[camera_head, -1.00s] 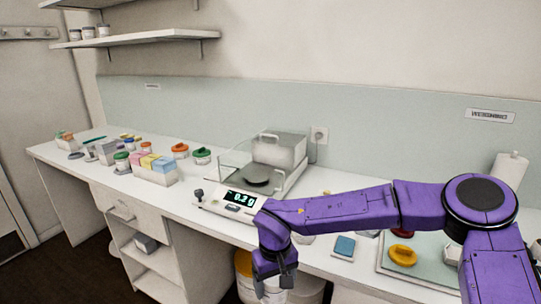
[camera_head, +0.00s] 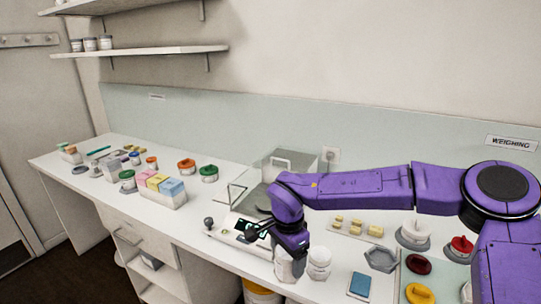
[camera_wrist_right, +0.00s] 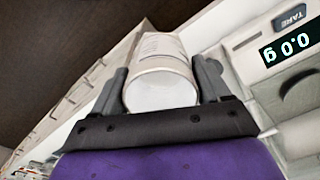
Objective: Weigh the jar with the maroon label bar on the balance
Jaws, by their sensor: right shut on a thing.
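My right gripper (camera_head: 288,252) is shut on a white jar (camera_head: 288,268), just in front of the balance (camera_head: 222,232). In the right wrist view the jar (camera_wrist_right: 160,80) sits between both fingers, its pale round end facing the camera. No maroon bar can be made out on its visible side. The balance display (camera_wrist_right: 292,40) reads 0.0 g in the wrist view. My right forearm partly hides the balance's pan and glass shield in the head view. My left gripper is not in view.
A second white jar (camera_head: 319,262) stands right beside the held one. A grey hexagonal dish (camera_head: 380,259), a blue pad (camera_head: 360,285) and yellow blocks (camera_head: 375,230) lie to the right. A pastel box row (camera_head: 160,190) and lidded jars (camera_head: 208,173) stand left of the balance.

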